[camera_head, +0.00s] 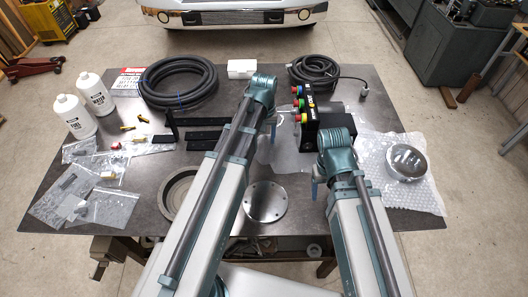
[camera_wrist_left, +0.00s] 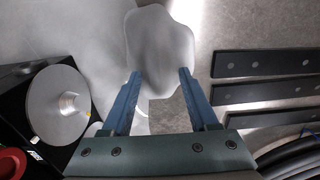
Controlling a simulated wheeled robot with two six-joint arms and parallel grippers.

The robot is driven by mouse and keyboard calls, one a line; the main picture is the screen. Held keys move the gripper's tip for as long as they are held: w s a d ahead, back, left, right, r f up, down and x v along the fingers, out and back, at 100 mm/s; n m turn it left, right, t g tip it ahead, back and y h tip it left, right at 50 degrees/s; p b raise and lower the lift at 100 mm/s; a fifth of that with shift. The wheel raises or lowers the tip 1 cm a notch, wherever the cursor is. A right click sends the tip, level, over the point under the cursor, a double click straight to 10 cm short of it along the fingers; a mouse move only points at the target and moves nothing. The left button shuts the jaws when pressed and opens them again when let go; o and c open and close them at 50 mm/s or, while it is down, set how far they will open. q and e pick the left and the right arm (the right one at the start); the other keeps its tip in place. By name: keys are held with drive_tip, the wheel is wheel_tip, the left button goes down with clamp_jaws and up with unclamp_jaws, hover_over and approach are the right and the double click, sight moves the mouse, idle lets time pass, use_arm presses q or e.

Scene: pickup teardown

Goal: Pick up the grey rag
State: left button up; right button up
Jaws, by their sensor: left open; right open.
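The grey rag (camera_head: 287,157) lies on the dark table, left of and in front of the black button box, partly hidden by my left arm in the head view. In the left wrist view a raised grey fold of the rag (camera_wrist_left: 160,45) stands at and beyond the fingertips, with a paler flat part spreading to the left. My left gripper (camera_wrist_left: 160,75) is open, its two blue fingers on either side of the fold's near end; I cannot tell whether they touch it. My right gripper (camera_head: 315,190) is open above the table, in front of the box and right of the steel disc.
The button box (camera_head: 309,122) stands close to the rag. Black bars (camera_head: 205,135) lie left, coiled hoses (camera_head: 180,82) behind. A steel disc (camera_head: 266,202) and a ring (camera_head: 176,195) lie in front. Bubble wrap (camera_head: 425,195) with a round part is at right; bottles (camera_head: 74,116) stand left.

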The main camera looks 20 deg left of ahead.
use_arm(q)
drive_tip(key=shift+f, duration=0.25)
use_arm(e)
drive_tip(key=shift+f, duration=0.25)
use_arm(q)
clamp_jaws()
drive_tip(key=shift+r, duration=0.15)
use_arm(e)
drive_tip(key=shift+r, duration=0.15)
